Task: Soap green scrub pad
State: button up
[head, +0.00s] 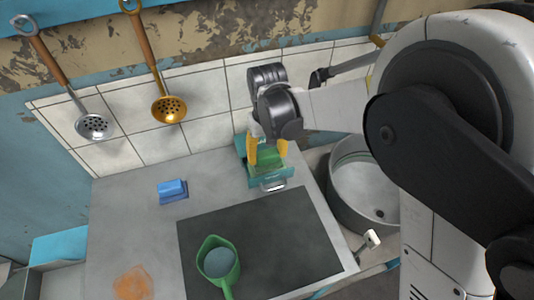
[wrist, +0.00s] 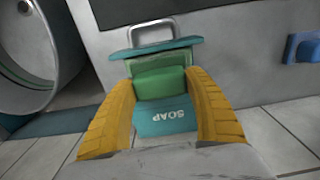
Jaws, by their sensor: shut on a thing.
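The green scrub pad (head: 266,158) is at the teal soap dispenser (head: 279,181), near the back of the counter. In the wrist view the pad (wrist: 160,82) lies between the yellow fingers of my gripper (wrist: 165,105), which is shut on it. The dispenser (wrist: 165,118) carries the word SOAP, and its teal front edge with a grey handle (wrist: 152,28) shows beyond the pad. In the head view my gripper (head: 268,150) points down over the dispenser, and its fingers partly cover it. I cannot tell whether the pad touches the dispenser's inside.
A blue sponge (head: 172,190) lies to the left on the counter (head: 125,225). A green pan (head: 231,273) stands on the dark cooktop (head: 290,235). A round metal sink (head: 345,190) is to the right, with a faucet (head: 350,66) above.

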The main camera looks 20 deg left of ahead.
aim_at(267, 153)
jog(key=shift+f, duration=0.35)
dwell(1.1)
jog(key=shift+r+p, duration=2.1)
jog(key=shift+r, duration=1.4)
